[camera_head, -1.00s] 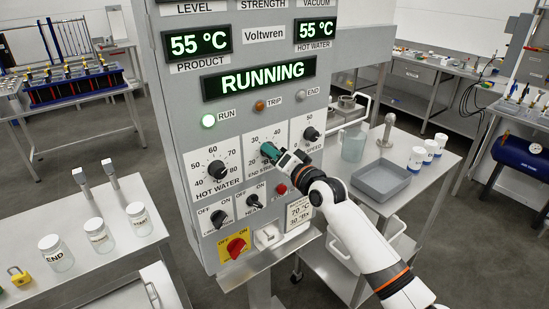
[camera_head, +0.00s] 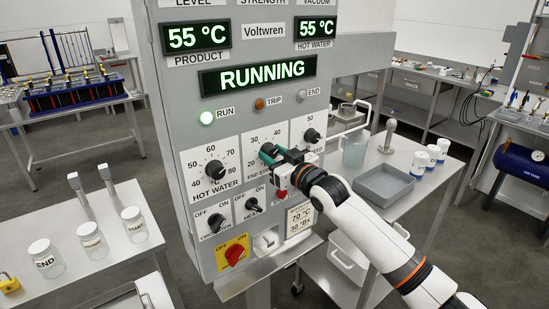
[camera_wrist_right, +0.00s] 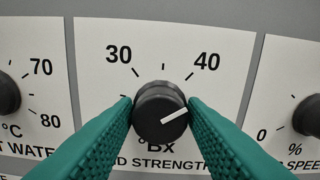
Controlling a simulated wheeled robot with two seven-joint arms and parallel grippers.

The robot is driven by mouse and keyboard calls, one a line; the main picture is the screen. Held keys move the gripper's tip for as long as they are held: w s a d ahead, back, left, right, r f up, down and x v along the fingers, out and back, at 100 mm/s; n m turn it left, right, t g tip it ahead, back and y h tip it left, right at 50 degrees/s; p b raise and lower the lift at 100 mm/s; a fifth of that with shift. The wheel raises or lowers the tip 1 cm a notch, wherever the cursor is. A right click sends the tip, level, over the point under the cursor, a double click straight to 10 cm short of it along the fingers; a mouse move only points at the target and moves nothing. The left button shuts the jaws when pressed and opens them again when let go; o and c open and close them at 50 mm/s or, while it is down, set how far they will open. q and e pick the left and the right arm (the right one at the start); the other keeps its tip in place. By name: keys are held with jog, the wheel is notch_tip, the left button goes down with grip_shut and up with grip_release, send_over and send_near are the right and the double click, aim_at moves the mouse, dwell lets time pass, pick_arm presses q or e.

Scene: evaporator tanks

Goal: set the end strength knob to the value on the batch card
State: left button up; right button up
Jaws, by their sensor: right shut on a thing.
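The end strength knob (camera_wrist_right: 160,112) is black and round with a white pointer line. In the right wrist view its pointer aims right and slightly up, clockwise past the 40 mark. The 30 and 40 marks show above it; the lower scale is hidden by the fingers. My right gripper (camera_head: 270,153) has its teal fingers closed on both sides of this knob, also seen in the right wrist view (camera_wrist_right: 160,112). The batch card (camera_head: 300,219) at the panel's lower right reads 70 °C and 30 °Bx. My left gripper is not in view.
The hot water knob (camera_head: 215,169) is left of my gripper and the speed knob (camera_head: 311,136) is right of it. Below are two black switches, a red button (camera_head: 281,194) and a red rotary switch (camera_head: 235,254). The display (camera_head: 258,75) reads RUNNING.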

jog(key=n, duration=0.4)
jog(key=shift+n, duration=0.4)
jog(key=n+p, duration=0.1)
jog(key=n, duration=0.3)
jog(key=n+p, duration=0.2)
jog(key=n, duration=0.3)
jog(key=shift+n, duration=0.4)
jog(key=shift+n+p, duration=0.5)
jog(key=shift+n, duration=1.7)
jog(key=o, duration=1)
jog(key=b+v, duration=0.2)
jog(key=v, duration=1)
